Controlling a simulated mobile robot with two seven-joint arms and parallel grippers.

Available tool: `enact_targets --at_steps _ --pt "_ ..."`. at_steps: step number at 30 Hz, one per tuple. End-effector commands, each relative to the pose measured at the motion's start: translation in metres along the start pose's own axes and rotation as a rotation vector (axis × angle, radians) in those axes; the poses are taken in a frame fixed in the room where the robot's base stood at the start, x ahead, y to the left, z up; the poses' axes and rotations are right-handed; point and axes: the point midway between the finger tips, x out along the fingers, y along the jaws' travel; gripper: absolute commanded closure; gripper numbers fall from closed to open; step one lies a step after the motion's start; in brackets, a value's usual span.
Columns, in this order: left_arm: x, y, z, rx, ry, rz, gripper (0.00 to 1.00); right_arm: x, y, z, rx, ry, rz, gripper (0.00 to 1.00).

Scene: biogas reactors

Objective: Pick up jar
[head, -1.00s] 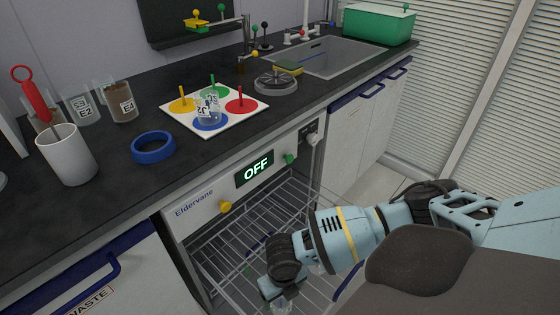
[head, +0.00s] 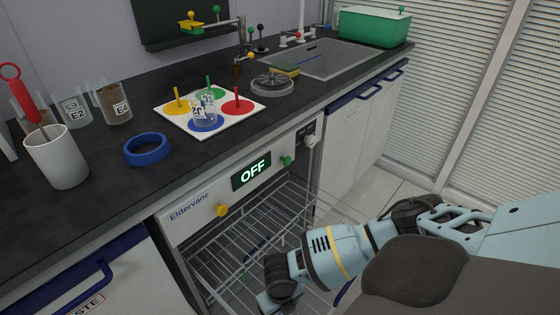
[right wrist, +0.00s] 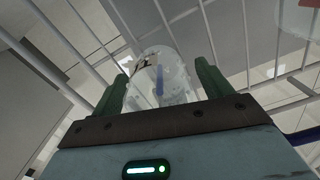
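My right gripper (right wrist: 162,85) has its two green fingers on either side of a clear jar (right wrist: 160,82). The jar has a black-and-white label and a blue mark. In the head view, my right gripper (head: 277,302) is low over the open wire rack at the bottom edge, and the jar is not clearly visible there. Another clear labelled jar (head: 205,107) stands on the blue spot of the white board (head: 240,124) on the counter. My left gripper is not in view.
Labelled beakers (head: 115,104), a white cup (head: 55,160) and a blue ring (head: 147,149) stand on the counter. A sink (head: 330,60) lies at the back right.

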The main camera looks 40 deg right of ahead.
Motion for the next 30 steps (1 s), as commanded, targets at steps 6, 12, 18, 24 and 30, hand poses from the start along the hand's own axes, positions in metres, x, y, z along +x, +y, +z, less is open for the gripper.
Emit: enact_targets --at_steps 6,12,18,24,30 --pt "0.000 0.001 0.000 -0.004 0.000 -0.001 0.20 0.000 0.000 0.000 0.000 0.000 0.000 0.50" --pt "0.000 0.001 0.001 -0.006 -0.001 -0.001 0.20 0.000 0.000 0.000 0.001 0.000 0.000 0.70" --pt "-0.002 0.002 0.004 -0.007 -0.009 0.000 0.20 -0.003 0.000 0.000 0.001 -0.001 0.001 0.70" --pt "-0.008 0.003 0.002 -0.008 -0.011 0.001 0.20 -0.028 0.000 0.002 0.001 -0.004 0.002 0.70" --pt "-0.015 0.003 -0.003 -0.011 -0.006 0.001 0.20 -0.067 0.000 0.001 0.000 -0.004 0.003 0.70"
